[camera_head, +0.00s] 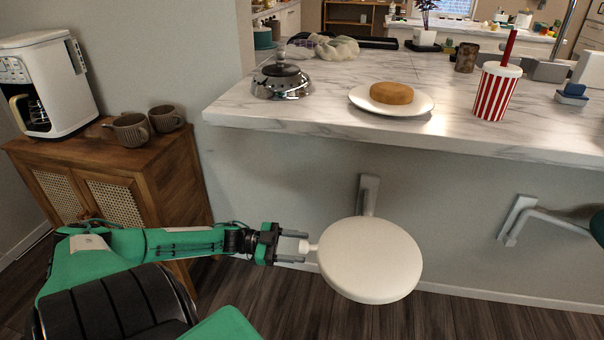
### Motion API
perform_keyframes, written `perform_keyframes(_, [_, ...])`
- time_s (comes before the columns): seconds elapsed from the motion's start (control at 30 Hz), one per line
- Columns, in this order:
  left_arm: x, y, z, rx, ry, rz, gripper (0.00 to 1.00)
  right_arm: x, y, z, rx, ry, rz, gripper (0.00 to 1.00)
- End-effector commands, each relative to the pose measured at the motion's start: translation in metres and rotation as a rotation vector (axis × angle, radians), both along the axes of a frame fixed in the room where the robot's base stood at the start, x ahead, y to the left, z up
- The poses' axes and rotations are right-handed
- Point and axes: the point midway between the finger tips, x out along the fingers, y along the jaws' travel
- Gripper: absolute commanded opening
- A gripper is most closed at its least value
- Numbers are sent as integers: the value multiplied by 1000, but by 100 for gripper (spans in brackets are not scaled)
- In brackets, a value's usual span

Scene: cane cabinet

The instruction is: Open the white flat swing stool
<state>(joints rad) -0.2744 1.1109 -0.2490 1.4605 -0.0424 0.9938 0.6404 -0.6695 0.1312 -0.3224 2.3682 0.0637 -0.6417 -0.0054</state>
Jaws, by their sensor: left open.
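The white flat swing stool (370,260) has a round seat below the marble counter, in the middle of the view. Its grey bracket (368,193) is fixed to the wall under the counter. My left gripper (299,247) reaches in from the left at seat height. My right gripper is not in view.
A marble counter (330,108) overhangs the stool, with a plate, a striped cup and a metal dome on it. A wooden cane cabinet (150,180) stands at the left. Another wall bracket (518,218) and a green seat (598,227) are at the right. The floor in front is clear.

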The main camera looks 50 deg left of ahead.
Motion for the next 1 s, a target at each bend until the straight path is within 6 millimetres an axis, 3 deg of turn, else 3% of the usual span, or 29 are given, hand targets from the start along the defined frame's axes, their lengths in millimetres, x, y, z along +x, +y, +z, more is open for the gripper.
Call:
perform_keyframes(0.3, [-46,57,1,4,3,3,55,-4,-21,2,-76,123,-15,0])
perform_keyframes(0.5, [-67,83,0,4,2,1,55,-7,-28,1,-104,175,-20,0])
perform_keyframes(1.0, [-76,94,0,2,-1,-1,55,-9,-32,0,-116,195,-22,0])
